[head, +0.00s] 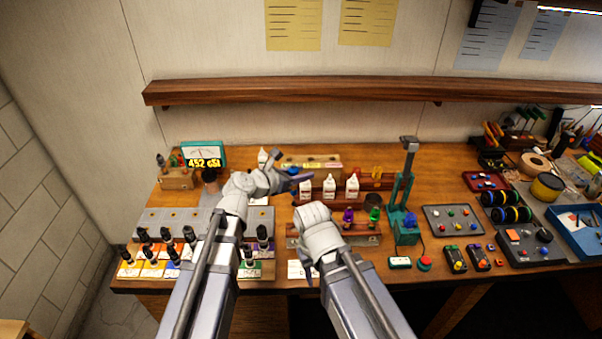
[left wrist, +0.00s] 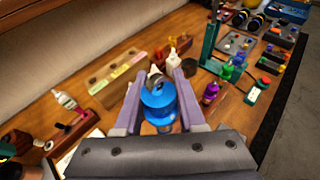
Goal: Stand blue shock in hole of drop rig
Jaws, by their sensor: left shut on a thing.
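The blue shock (left wrist: 158,103) is between the fingers of my left gripper (left wrist: 155,88) in the left wrist view, with its grey metal end up. In the head view my left gripper (head: 288,176) is above the bench, left of the teal drop rig (head: 402,190), and the shock is hardly visible. The rig also shows in the left wrist view (left wrist: 211,45), up and to the right of the held shock, well apart from it. A blue part (head: 409,217) shows at the rig's base; the hole itself is not clear. My right wrist (head: 318,232) is in view, but its fingers are hidden.
White bottles (head: 329,187) stand behind. A button panel (head: 453,219) lies right of the rig. Dark-capped bottles (head: 143,238) fill the left.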

